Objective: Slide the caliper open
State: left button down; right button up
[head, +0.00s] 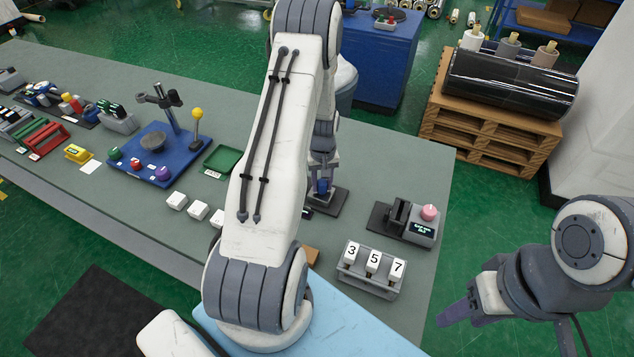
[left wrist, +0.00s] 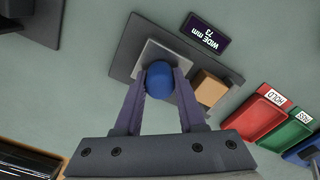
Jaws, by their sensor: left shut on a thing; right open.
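The caliper (left wrist: 125,72) is a dark base with a light grey plate and a blue knob (left wrist: 160,80) in the left wrist view. My left gripper (left wrist: 165,72) is shut on the blue knob, one purple finger on each side. A small display (left wrist: 205,33) beside it reads "WIDE mm 73". In the head view, the caliper base (head: 330,203) shows under my left gripper (head: 322,180), partly hidden by my arm. My right gripper (head: 458,312) is open and empty, off the table's right side.
In the left wrist view, a red HOLD tray (left wrist: 257,113) and a green PASS tray (left wrist: 288,133) stand to the right. In the head view, a 3-5-7 block stand (head: 368,272) and a device with a pink knob (head: 429,213) stand right of the caliper.

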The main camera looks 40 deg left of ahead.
pick_arm(q)
jog(key=c, duration=0.5)
grip_release()
jog(key=shift+a, duration=0.1)
jog(key=shift+r, duration=0.15)
jog(key=shift+r, duration=0.35)
notch_tip(320, 180, up, 10)
jog(key=b, duration=0.3)
jog(key=shift+f, duration=0.2)
